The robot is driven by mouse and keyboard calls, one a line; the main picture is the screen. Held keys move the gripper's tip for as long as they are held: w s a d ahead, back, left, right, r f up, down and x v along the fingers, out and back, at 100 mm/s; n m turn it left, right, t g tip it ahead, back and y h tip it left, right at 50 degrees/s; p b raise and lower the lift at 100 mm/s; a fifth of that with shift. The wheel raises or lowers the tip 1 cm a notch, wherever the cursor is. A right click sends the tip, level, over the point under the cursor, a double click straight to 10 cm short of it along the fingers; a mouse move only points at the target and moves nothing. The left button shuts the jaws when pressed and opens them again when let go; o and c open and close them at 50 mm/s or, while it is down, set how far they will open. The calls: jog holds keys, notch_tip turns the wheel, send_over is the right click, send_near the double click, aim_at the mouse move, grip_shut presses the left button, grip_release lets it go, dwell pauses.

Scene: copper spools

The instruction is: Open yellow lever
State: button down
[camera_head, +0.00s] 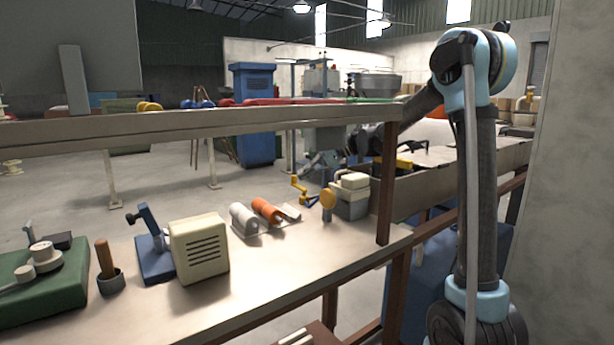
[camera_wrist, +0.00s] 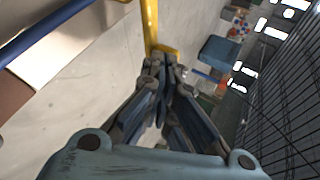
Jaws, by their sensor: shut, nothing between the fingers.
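The yellow lever (camera_head: 300,189) is a thin cranked bar beside a round yellow disc (camera_head: 327,198) at the back edge of the workbench. My gripper (camera_head: 314,171) is just above and slightly right of the lever's upper end. In the wrist view a yellow bar (camera_wrist: 150,24) comes down from the top edge and bends right in a short foot. My gripper (camera_wrist: 161,68) has its fingers together right below that foot, with nothing held. I cannot tell whether the fingertips touch the bar.
The workbench (camera_head: 285,274) holds a cream vented box (camera_head: 199,249), an orange cylinder (camera_head: 267,210) and a grey cylinder (camera_head: 243,218). Stacked cream and grey blocks (camera_head: 351,196) stand right of the disc. A shelf rail (camera_head: 200,123) crosses above, with a brown post (camera_head: 387,185) at right.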

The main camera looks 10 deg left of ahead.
jog(key=shift+s+a+n+g, duration=0.2)
jog(key=shift+a+n+g, duration=0.15)
jog(key=shift+a, duration=0.25)
